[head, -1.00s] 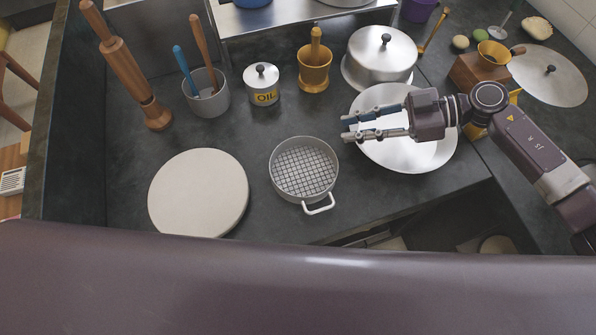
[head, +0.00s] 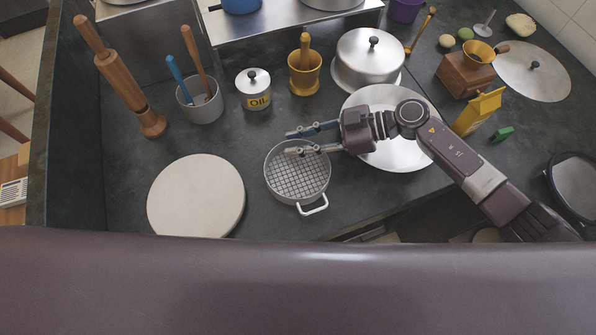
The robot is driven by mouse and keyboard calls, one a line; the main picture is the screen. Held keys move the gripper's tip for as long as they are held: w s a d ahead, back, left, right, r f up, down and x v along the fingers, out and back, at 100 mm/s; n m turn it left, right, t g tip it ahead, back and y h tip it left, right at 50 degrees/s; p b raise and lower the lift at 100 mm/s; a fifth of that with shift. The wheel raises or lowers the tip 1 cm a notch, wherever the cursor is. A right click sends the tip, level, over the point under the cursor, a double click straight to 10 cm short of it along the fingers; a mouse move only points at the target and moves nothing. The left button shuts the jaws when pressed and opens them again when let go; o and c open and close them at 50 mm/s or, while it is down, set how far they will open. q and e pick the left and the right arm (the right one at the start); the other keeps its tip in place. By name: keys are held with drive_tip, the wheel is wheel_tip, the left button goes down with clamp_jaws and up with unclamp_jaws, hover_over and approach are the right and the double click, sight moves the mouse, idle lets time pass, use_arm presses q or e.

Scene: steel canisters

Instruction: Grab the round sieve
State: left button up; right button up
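The round sieve (head: 297,178) is a grey ring with a mesh bottom and a white loop handle at its lower right. It lies on the dark counter in the middle of the head view. My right gripper (head: 288,143) comes in from the right, with its two fingers apart and pointing left. In the picture the fingers overlap the sieve's far rim; they appear to be above it, and I cannot tell if they touch. Nothing shows between the fingertips. My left gripper is not in view.
A round pale board (head: 196,196) lies left of the sieve. A white plate (head: 392,150) lies under my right arm. Behind stand an oil canister (head: 254,90), a brass mortar (head: 304,78), a grey utensil pot (head: 201,103) and a lidded steel pot (head: 368,64). The counter's front edge is close to the sieve.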

drive_tip(key=shift+c, duration=0.4)
clamp_jaws()
